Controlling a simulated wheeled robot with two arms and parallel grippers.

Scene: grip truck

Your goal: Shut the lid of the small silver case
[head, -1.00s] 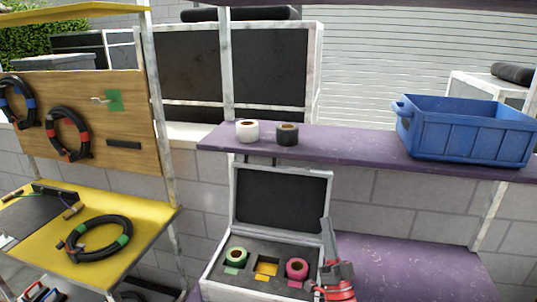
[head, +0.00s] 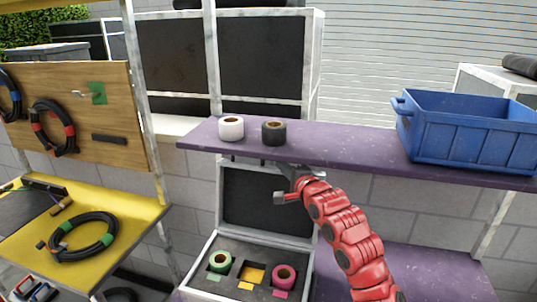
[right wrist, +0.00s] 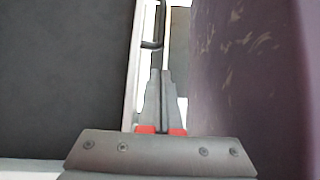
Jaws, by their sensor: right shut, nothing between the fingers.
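The small silver case (head: 203,268) stands open on the lower purple shelf. Its lid (head: 250,195) is upright at the back, with a dark inner panel. My right gripper (head: 285,170) is at the lid's top edge, just under the upper shelf; the red arm hides the lid's right part. In the right wrist view the closed, empty fingers (right wrist: 164,75) lie beside a silver-edged dark panel (right wrist: 60,70). I cannot tell whether they touch it.
The upper purple shelf (head: 340,150) overhangs close to the gripper. It carries a white tape roll (head: 231,128), a black tape roll (head: 274,132) and a blue crate (head: 470,130). A yellow table (head: 130,215) with a cable coil (head: 83,232) is at left.

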